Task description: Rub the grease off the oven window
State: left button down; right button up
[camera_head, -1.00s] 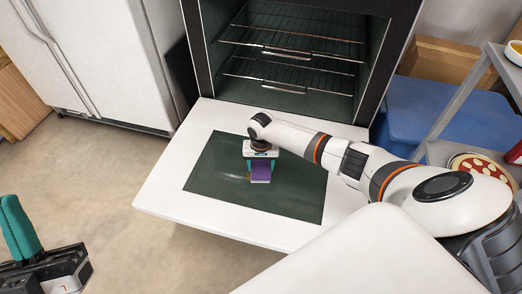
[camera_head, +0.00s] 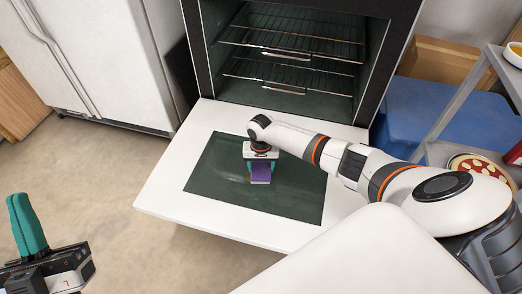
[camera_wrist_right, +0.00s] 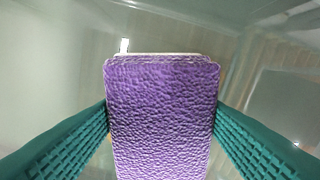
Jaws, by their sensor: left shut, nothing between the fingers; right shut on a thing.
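The oven door is folded down flat, and its dark green glass window (camera_head: 215,176) faces up inside a white frame. My right gripper (camera_head: 260,172) points down over the middle of the window, shut on a purple sponge (camera_head: 261,174). In the right wrist view the purple sponge (camera_wrist_right: 160,115) sits between the two teal fingers, with the glass beneath it. Whether it touches the glass is hard to tell. I cannot make out clear grease on the window. My left gripper (camera_head: 25,222) is shut and empty at the lower left, away from the door.
The open oven cavity (camera_head: 290,100) with wire racks lies behind the door. A white fridge (camera_head: 90,60) stands at the left. A blue bin (camera_head: 425,118) and a grey shelf cart with a pizza (camera_head: 478,165) are at the right. The floor left of the door is clear.

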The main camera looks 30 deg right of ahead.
pick_arm(q)
jog(key=shift+w+f+g, duration=0.25)
jog(key=shift+g, duration=0.05)
dwell(0.8)
